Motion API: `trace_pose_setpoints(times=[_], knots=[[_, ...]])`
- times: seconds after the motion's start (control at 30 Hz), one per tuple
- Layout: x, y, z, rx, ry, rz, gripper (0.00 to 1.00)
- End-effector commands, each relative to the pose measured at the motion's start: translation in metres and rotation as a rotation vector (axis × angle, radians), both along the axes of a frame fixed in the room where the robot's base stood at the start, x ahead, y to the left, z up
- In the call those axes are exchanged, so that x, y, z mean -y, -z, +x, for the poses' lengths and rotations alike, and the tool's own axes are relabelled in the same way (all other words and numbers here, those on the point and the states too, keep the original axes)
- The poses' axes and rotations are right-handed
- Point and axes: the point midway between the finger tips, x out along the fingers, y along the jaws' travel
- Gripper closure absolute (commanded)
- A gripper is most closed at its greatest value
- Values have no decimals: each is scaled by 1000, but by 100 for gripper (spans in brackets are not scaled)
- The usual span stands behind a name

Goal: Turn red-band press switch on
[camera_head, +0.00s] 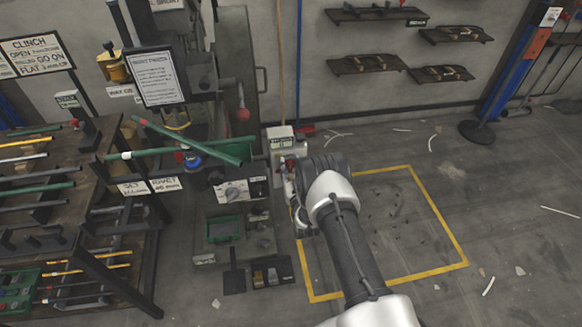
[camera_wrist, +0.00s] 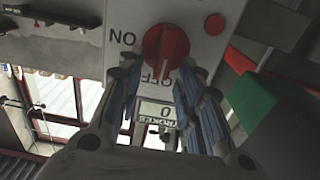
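In the wrist view a red rotary switch knob (camera_wrist: 166,49) sits on a light grey panel (camera_wrist: 205,48). The panel is seen turned, with ON to the left of the knob and OFF below it. The knob's ridge runs up and down the picture, in line with OFF. My gripper (camera_wrist: 158,65) is open, with one finger on each side of the knob's lower part. Whether the fingers touch it I cannot tell. In the head view my gripper (camera_head: 290,190) is in front of a white control box (camera_head: 281,141), largely hiding its front.
A stroke counter (camera_wrist: 160,112) reading 0 shows between my fingers. A red button (camera_wrist: 214,24) and a green block (camera_wrist: 275,120) are to the right. In the head view, green tubes (camera_head: 190,140) lie left of the box; yellow-marked floor (camera_head: 440,225) to the right is mostly clear.

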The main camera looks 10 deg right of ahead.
Motion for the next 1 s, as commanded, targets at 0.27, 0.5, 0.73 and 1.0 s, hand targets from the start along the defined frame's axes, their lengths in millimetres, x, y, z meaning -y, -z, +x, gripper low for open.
trace_pose_setpoints(times=[0.27,0.5,0.73,1.0], knots=[[0,0,0,0,0,0,85],[0,0,-1,0,0,0,100],[0,1,-1,-1,0,1,100],[2,1,-1,-1,0,58,100]])
